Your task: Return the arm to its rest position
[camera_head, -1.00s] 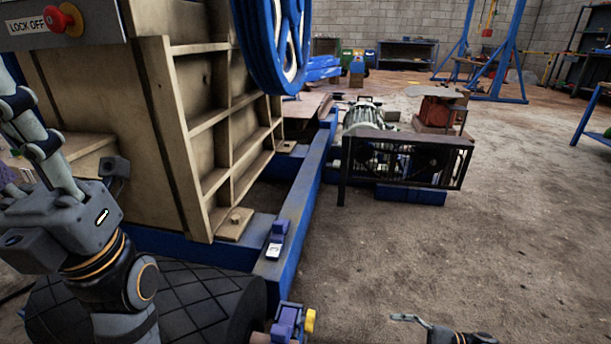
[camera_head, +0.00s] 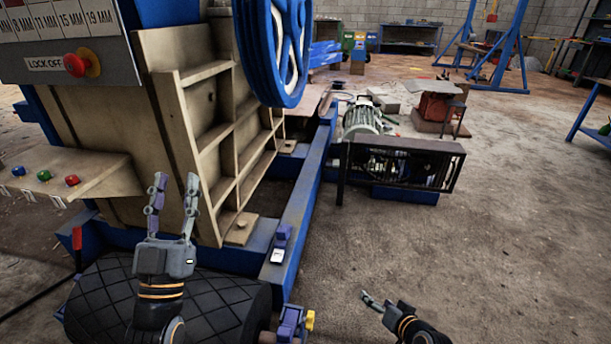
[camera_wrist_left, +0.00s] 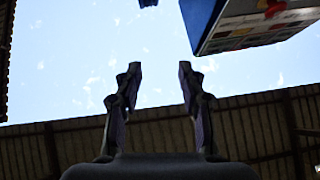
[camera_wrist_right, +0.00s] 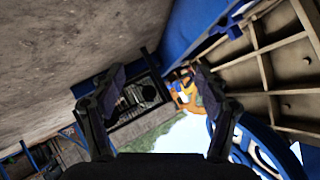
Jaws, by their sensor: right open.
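My left gripper (camera_head: 174,195) points upward in front of the beige ribbed side of the jaw crusher (camera_head: 165,130). Its two fingers are apart with nothing between them. In the left wrist view the fingers (camera_wrist_left: 158,85) stand apart against the sky. My right gripper (camera_head: 372,302) is low at the bottom, right of the blue frame rail, above bare floor. In the right wrist view its fingers (camera_wrist_right: 157,85) are apart and empty.
A red lock-off knob (camera_head: 82,64) sits on the panel at upper left. Coloured buttons (camera_head: 44,176) line a ledge below it. A black conveyor roller (camera_head: 170,300) lies beneath my left gripper. A motor with guard (camera_head: 400,165) stands ahead.

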